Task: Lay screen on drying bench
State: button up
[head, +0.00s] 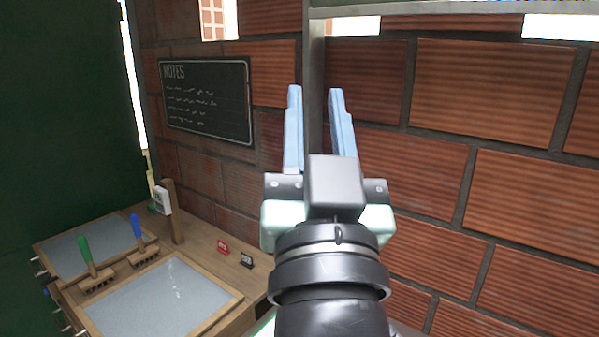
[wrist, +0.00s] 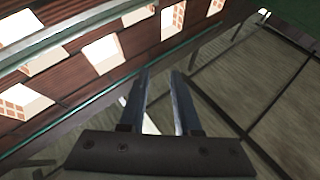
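My gripper (head: 315,100) is raised in front of the brick wall in the head view, its two blue fingers apart with nothing between them. In the wrist view my gripper (wrist: 162,75) is also open and empty, pointing toward the wall and roof area. Two wood-framed screens lie on a wooden bench at the lower left of the head view: a nearer screen (head: 165,300) and a farther screen (head: 88,248). My gripper is well apart from both, above and to their right. I cannot tell whether this bench is the drying bench.
A chalkboard (head: 206,98) hangs on the brick wall (head: 490,100) close behind my gripper.

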jog(key=s+a+r+n+t, duration=0.1)
jog(key=s+r+t, duration=0.2)
jog(key=s+r, duration=0.3)
jog(key=shift+s+a+r+b, duration=0.3)
jog(key=shift+s+b, duration=0.15)
jog(key=shift+s, duration=0.5)
